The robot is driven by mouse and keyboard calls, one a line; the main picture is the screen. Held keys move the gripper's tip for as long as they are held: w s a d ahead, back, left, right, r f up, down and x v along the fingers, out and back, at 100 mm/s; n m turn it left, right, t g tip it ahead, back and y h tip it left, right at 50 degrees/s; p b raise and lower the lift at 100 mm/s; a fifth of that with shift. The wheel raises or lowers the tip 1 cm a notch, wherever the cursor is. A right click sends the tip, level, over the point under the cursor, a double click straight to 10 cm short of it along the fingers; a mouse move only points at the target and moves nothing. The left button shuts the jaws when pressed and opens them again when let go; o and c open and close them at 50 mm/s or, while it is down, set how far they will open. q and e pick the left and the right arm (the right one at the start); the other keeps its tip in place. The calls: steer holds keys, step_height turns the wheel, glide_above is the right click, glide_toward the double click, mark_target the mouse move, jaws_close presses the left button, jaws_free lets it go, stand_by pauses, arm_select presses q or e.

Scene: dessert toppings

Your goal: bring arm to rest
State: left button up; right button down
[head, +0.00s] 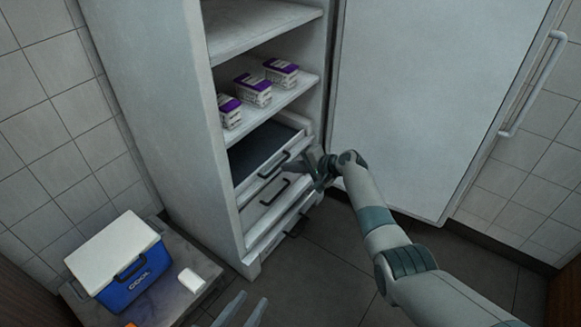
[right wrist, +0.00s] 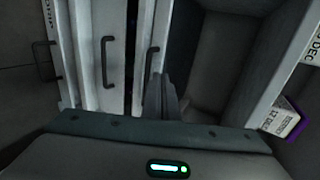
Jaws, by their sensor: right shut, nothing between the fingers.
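My right gripper (head: 310,163) is shut and empty, close to the right end of the upper drawer's front in the open cabinet (head: 170,110). The upper drawer (head: 290,153) looks partly pulled out, with a dark inside and a black handle. I cannot tell if the gripper touches it. In the right wrist view the shut fingers (right wrist: 166,98) point toward the drawer fronts and handles. My left gripper (head: 243,309) shows at the bottom edge of the head view, its two fingers apart with nothing seen between them; its arm is out of view.
Lower drawers (head: 262,212) sit below. Three purple-and-white boxes (head: 254,90) stand on a shelf above. The cabinet door (head: 430,90) stands wide open at right. A blue cooler (head: 130,285) with a white lid and a small white object (head: 191,280) sit on a low grey surface at left.

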steer(key=shift+f, duration=0.1)
